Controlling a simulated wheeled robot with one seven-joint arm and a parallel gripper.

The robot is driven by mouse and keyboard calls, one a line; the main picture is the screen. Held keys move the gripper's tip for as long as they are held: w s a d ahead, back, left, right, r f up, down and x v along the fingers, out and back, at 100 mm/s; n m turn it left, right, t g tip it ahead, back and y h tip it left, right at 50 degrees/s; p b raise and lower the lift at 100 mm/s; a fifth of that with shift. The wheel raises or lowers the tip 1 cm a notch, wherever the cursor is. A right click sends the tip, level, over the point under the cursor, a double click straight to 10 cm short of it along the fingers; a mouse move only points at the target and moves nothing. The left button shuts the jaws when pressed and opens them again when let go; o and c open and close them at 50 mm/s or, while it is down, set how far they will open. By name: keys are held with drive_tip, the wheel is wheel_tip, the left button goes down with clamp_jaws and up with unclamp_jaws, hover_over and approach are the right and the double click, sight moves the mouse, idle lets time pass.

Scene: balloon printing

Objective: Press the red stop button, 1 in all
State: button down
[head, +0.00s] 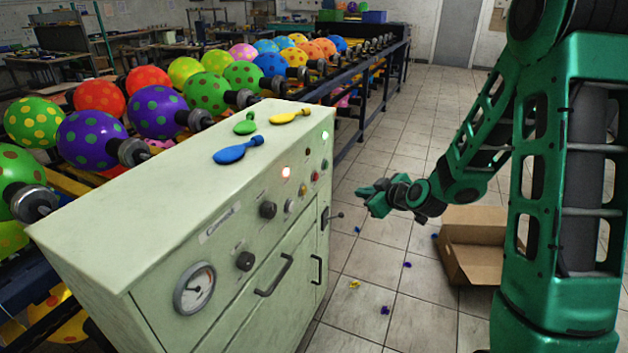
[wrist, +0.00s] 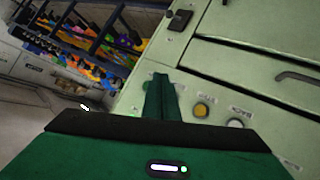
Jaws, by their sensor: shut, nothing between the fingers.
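The red stop button (head: 315,176) is a small red knob in the slanting row of buttons on the front of the pale green cabinet (head: 160,190), in the head view. In the wrist view I cannot see it; my fingers cover the part of the row beside the yellow button (wrist: 202,110). My green gripper (head: 362,192) is shut and empty. It stands to the right of the panel, pointing at it, with a visible gap in the head view. In the wrist view the closed fingers (wrist: 160,85) point at the panel.
A white button (wrist: 235,124) neighbours the yellow one. Black knobs, a gauge (head: 194,288) and door handles share the cabinet front. Balloons (head: 236,154) lie on top. An open cardboard box (head: 470,245) stands on the floor.

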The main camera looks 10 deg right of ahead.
sight(315, 177)
drive_tip(key=shift+w+a+f+t, duration=0.1)
drive_tip(key=shift+w+a+t, duration=0.05)
drive_tip(key=shift+w+t, duration=0.4)
drive_tip(key=shift+w+a+f+t, duration=0.2)
drive_tip(key=shift+w+t, duration=0.2)
drive_tip(key=shift+w, duration=0.4)
drive_tip(key=shift+w+a+f+t, duration=0.1)
drive_tip(key=shift+w+a+t, duration=0.05)
drive_tip(key=shift+w+t, duration=0.4)
drive_tip(key=shift+w, duration=0.1)
drive_tip(key=w+a, duration=0.5)
drive_tip(key=a, duration=0.2)
idle(0.5)
drive_tip(key=shift+w+a, duration=0.1)
drive_tip(key=shift+a, duration=0.05)
idle(0.5)
drive_tip(key=shift+w+a+r, duration=0.1)
drive_tip(key=shift+a, duration=0.15)
